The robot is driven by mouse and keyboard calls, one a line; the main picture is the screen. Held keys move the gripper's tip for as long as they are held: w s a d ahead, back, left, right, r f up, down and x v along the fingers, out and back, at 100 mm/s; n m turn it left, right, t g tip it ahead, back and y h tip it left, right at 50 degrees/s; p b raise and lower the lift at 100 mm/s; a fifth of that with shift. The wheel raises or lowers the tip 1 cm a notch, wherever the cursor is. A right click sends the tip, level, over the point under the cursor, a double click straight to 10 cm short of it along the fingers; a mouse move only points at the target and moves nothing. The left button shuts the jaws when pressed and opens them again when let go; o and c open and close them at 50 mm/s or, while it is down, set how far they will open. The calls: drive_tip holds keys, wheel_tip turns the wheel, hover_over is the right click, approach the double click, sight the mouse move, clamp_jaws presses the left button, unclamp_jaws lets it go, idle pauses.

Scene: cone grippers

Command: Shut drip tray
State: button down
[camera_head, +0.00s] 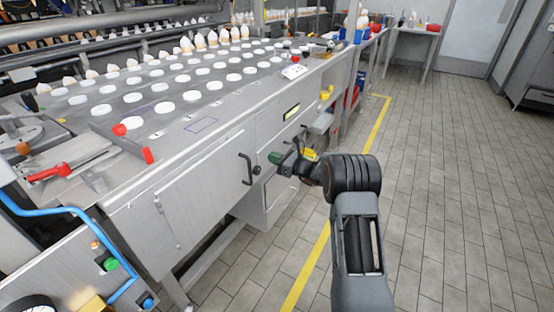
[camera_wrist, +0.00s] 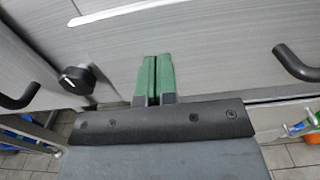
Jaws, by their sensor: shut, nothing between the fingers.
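My gripper (camera_head: 275,158) is at the front of the grey machine cabinet, beside a black bar handle (camera_head: 250,170). Its green fingertips are together and empty in the wrist view (camera_wrist: 153,72), pointing at a grey panel. A box-like grey drawer front (camera_head: 281,198), which may be the drip tray, sits low on the cabinet, below my gripper. Its upper part is partly hidden by my gripper. I cannot tell how far it stands out, or whether the fingertips touch the panel.
The wrist view shows a black knob (camera_wrist: 76,79) at left and a black handle (camera_wrist: 297,63) at right. White round pieces cover the machine top (camera_head: 190,130). A yellow floor line (camera_head: 306,268) runs along the cabinet. The tiled floor (camera_head: 460,200) at right is clear.

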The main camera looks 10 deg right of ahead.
drive_tip(key=shift+w+a+r, duration=0.15)
drive_tip(key=shift+a+r, duration=0.1)
